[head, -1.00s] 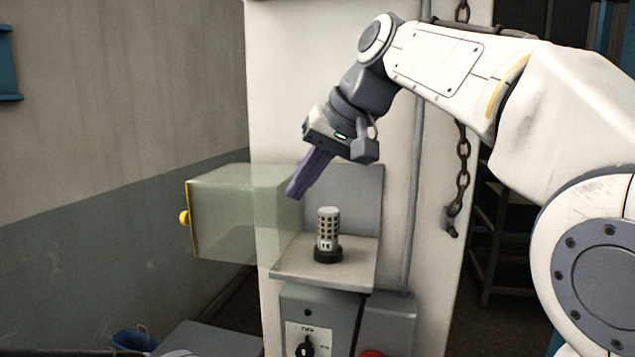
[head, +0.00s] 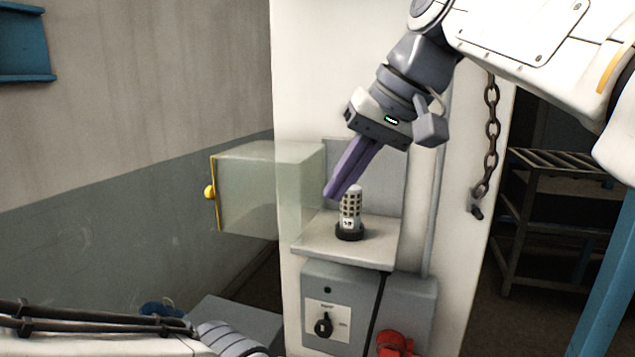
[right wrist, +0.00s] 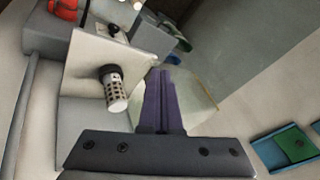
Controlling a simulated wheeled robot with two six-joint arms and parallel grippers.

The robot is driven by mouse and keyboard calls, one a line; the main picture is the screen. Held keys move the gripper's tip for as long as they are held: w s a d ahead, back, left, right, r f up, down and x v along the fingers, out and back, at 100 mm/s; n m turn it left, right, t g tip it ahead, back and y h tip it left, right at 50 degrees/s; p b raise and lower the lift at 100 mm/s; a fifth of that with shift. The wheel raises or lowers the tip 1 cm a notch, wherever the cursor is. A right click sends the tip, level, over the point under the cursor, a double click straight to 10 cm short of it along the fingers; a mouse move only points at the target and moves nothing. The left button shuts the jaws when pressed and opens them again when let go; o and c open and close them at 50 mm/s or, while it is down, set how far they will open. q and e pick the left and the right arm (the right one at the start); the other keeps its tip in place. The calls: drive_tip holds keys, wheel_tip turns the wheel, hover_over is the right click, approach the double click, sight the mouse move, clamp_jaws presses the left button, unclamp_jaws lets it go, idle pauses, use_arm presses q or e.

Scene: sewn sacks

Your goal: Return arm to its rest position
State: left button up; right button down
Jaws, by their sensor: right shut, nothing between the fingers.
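My right gripper (head: 335,192) comes in from the upper right in the head view. Its purple fingers are shut with nothing between them, and they point down and left, above and beside a small perforated cylinder. In the right wrist view the closed fingers (right wrist: 161,100) show at the centre. The cylinder (head: 351,208) is white with dark holes and stands upright on a black base on a grey shelf (head: 312,243). It also shows in the right wrist view (right wrist: 115,90), apart from the fingers. My left arm shows at the lower left of the head view, but its gripper does not.
A clear guard (head: 262,185) with a yellow edge and knob stands open left of the shelf. Below the shelf is a switch box (head: 322,285) with a black knob, with a red object (head: 395,344) beside it. A chain (head: 491,135) hangs at right, before a metal rack (head: 560,200).

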drive_tip(key=s+a+f+n+g+h+b, duration=0.15)
drive_tip(key=s+f, duration=0.35)
drive_tip(key=f, duration=0.6)
drive_tip(key=s+a+f+n+g+h+b, duration=0.1)
drive_tip(key=s+a+f, duration=0.25)
drive_tip(key=f, duration=0.75)
drive_tip(key=s+d+f+n+h+b, duration=0.1)
drive_tip(key=s+d+f+n, duration=0.2)
drive_tip(key=s+f, duration=0.8)
wheel_tip(320, 180, down, 4)
drive_tip(key=shift+s+d+r+g+h+b, duration=0.1)
drive_tip(key=shift+s+d+g+h+b, duration=0.3)
drive_tip(key=shift+d, duration=0.6)
